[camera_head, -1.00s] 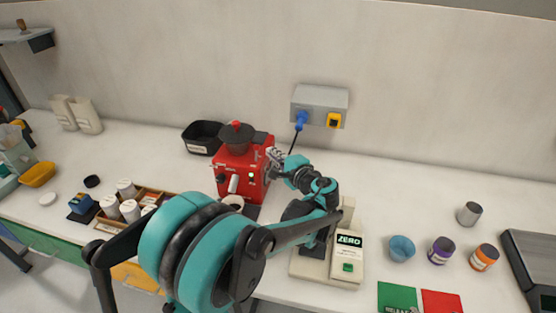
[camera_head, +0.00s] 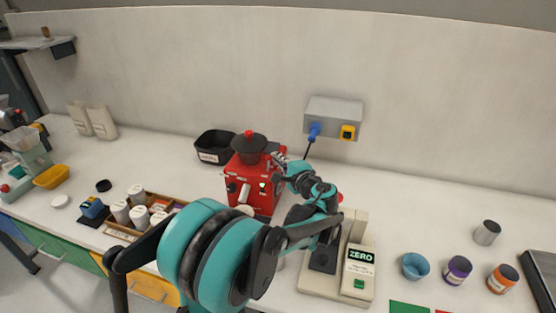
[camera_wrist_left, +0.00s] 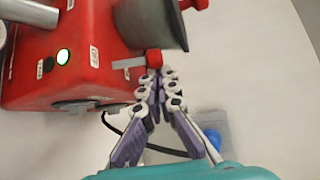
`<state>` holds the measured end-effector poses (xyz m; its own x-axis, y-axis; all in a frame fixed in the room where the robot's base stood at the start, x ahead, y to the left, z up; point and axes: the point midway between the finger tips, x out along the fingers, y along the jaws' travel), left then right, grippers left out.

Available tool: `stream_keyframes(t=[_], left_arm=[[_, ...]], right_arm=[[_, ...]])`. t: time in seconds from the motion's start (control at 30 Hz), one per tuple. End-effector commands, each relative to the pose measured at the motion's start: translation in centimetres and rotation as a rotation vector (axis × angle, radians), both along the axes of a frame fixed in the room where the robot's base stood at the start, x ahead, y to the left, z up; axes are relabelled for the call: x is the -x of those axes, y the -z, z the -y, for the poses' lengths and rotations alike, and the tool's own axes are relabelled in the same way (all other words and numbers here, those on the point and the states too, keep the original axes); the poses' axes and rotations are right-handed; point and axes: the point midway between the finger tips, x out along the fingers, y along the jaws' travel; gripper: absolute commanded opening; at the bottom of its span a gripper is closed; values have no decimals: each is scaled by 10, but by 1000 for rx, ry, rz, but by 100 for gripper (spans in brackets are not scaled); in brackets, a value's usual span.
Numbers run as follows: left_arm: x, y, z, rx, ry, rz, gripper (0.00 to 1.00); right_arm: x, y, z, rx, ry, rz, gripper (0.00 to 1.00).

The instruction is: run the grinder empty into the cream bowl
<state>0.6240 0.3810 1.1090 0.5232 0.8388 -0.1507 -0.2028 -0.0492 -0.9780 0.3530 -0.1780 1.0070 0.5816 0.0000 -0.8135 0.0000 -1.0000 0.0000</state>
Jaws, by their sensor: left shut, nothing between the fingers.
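The red grinder (camera_head: 240,188) stands on the bench with a dark hopper (camera_head: 248,149) on top and a small lit light on its front. The grinder also fills the upper left of the left wrist view (camera_wrist_left: 50,75), with the light lit and a red knob (camera_wrist_left: 153,58) on a grey lever at its side. A pale bowl (camera_head: 245,210), likely the cream bowl, shows partly at the grinder's front; my arm hides much around it. My left gripper (camera_head: 277,160) is at the grinder's right side. Its fingers (camera_wrist_left: 160,75) are shut and empty, close by the red knob; contact cannot be told.
A scale (camera_head: 330,283) stands right of the grinder, partly behind my arm. A blue cup (camera_head: 415,266) and several small containers are farther right. A black bin (camera_head: 213,147) is behind left. A wall socket box (camera_head: 333,117) has a blue plug and cable. A wooden rack (camera_head: 122,232) holds white-lidded jars.

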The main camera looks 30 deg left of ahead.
Motion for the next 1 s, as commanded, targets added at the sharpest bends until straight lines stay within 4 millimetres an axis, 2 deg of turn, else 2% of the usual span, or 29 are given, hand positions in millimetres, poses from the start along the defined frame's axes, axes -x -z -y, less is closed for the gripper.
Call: stream_keyframes(t=[0.6,0.8,1.0], left_arm=[[5,0,2,-27,1,114,0],[10,-1,3,-52,0,209,0],[18,-4,4,-49,0,204,0]], right_arm=[[0,11,0,0,0,0,67],[0,17,0,0,0,0,67],[0,16,0,0,0,0,67]])
